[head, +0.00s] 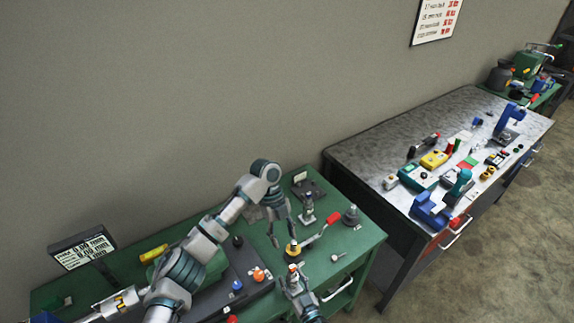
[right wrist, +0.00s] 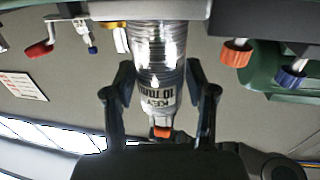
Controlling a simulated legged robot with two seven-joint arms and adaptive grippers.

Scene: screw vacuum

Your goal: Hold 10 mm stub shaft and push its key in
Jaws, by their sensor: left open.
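The 10 mm stub shaft (right wrist: 157,60) is a pale ribbed cylinder with an upside-down "10 mm KEY" label in the right wrist view. A small orange piece (right wrist: 162,132), possibly the key, shows at its lower end in that view. My right gripper (right wrist: 160,82) has a finger on each side of the shaft; I cannot tell whether both touch it. In the head view my right gripper (head: 293,277) is low over the green bench, largely covering the shaft. My left gripper (head: 275,238) points down, open and empty, above and left of it.
The green bench (head: 362,240) carries a red-handled lever (head: 325,223), a small upright post (head: 307,208), a grey conical piece (head: 351,216) and an orange knob (head: 259,274). A grey-topped bench (head: 370,150) with several tools stands at the right.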

